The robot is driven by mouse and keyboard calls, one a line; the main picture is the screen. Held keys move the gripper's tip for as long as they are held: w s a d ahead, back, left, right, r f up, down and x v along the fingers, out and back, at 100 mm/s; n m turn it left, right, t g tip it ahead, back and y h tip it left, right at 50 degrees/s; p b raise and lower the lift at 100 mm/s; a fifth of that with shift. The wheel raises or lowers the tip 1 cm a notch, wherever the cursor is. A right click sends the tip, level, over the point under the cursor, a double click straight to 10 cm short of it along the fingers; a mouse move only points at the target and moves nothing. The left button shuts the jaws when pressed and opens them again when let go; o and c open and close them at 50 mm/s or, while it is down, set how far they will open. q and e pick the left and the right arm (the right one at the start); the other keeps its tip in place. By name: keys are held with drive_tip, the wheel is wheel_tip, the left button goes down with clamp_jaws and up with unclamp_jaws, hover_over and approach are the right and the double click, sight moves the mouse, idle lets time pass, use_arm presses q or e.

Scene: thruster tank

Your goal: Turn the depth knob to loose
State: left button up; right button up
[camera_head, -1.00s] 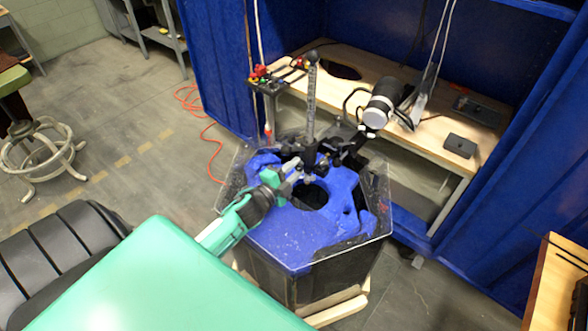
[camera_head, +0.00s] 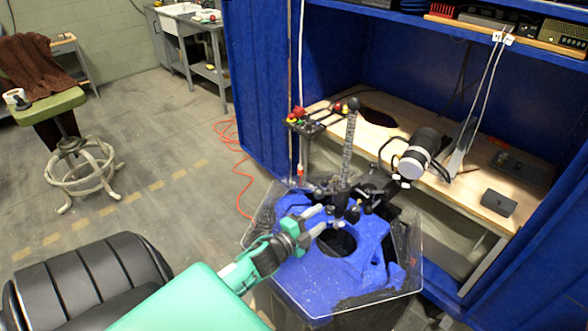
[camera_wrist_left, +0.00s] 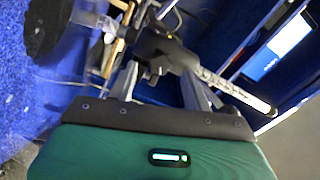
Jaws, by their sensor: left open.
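A black clamp assembly (camera_head: 352,197) with small dark knobs sits at the foot of a graduated upright rod (camera_head: 348,150) above the tank's blue top. I cannot tell which part is the depth knob, nor its setting. My left gripper (camera_head: 318,218), on a green arm, is open just left of the clamp, with its fingers pointing at it. In the left wrist view the black clamp (camera_wrist_left: 160,50) shows beyond and between my open fingers (camera_wrist_left: 160,85), and the marked rod (camera_wrist_left: 235,90) runs to the lower right. Contact cannot be told. My right gripper is not in view.
The blue-topped tank (camera_head: 300,285) has a clear rim and a round opening. A black and white cylinder (camera_head: 412,163) hangs right of the rod. A wooden bench (camera_head: 455,150) stands behind, inside blue walls. A black seat (camera_head: 85,280) is at lower left.

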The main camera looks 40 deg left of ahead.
use_arm(q)
drive_tip(key=s, duration=0.2)
drive_tip(key=s+b, duration=0.1)
drive_tip(key=s, duration=0.5)
drive_tip(key=shift+s+a+f, duration=0.1)
drive_tip(key=shift+s+a, duration=0.15)
drive_tip(key=shift+a, duration=0.1)
drive_tip(key=shift+s, duration=0.7)
drive_tip(key=shift+s+a, duration=0.1)
drive_tip(key=shift+s, duration=0.15)
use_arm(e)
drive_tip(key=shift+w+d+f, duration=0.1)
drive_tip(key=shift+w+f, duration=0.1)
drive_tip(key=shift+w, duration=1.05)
